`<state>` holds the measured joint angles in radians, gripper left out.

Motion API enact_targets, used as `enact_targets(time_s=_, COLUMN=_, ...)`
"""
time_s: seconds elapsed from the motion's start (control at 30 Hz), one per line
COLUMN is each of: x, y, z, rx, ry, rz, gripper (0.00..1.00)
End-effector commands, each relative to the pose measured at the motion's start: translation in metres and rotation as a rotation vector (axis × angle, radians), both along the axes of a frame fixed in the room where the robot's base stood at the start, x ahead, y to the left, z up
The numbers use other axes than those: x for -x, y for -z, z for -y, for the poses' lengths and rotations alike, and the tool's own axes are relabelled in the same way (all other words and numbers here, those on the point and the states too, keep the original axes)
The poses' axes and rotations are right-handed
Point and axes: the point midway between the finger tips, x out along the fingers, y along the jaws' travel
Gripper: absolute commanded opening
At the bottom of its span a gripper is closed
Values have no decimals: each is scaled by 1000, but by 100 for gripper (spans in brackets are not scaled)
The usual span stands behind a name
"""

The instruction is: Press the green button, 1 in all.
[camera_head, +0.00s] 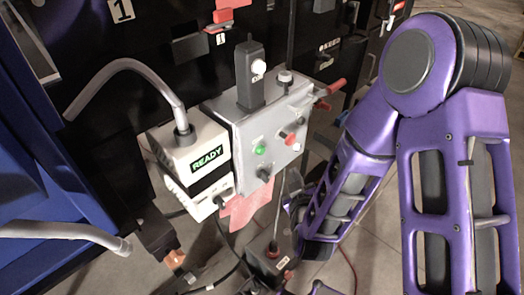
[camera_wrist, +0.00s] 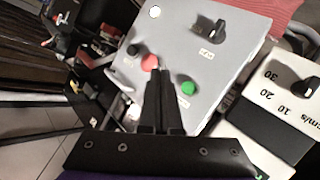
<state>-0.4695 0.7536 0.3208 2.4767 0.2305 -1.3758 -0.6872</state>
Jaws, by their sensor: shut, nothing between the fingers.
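The green button (camera_head: 260,149) is on the front face of a grey control box (camera_head: 240,133). In the wrist view the same green button (camera_wrist: 188,88) is just right of my fingers, uncovered. My gripper (camera_wrist: 160,73) is shut and empty, its fingers pointing toward the panel. The fingertips overlap the panel just below a red button (camera_wrist: 149,62); I cannot tell whether they touch it. In the head view I cannot clearly make out my fingers; my purple arm is at the right.
Grey tubes, cables and a pink tag (camera_head: 249,205) are close by.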

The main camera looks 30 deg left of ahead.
Motion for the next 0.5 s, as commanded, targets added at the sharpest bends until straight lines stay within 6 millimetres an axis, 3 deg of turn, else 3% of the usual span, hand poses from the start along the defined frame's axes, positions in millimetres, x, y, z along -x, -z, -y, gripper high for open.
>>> enact_targets(time_s=0.5, x=-18, y=1, z=-63, rx=-2, ry=-2, rz=3, gripper=0)
